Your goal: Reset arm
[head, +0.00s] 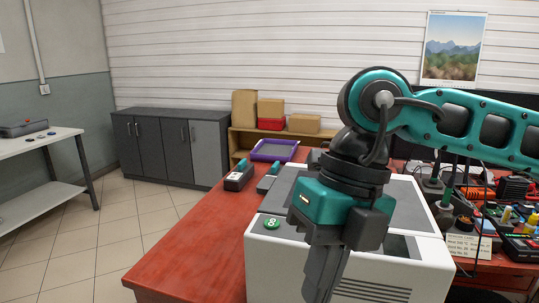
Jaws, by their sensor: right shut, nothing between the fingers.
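My right arm, teal and dark grey, comes in from the right across the red bench. My right gripper (321,280) points down in front of a white machine (268,262) with a grey top. Its fingers are together with nothing seen between them, and the tips run to the bottom edge of the picture. The arm hides part of the machine's top and front. My left gripper is out of view.
The red bench top (190,255) is clear at the front left. A purple tray (274,150) and a dark device (239,177) lie farther back. Tools and cables crowd the right side. Grey cabinets (170,145) stand behind, and a white table (35,150) stands at left.

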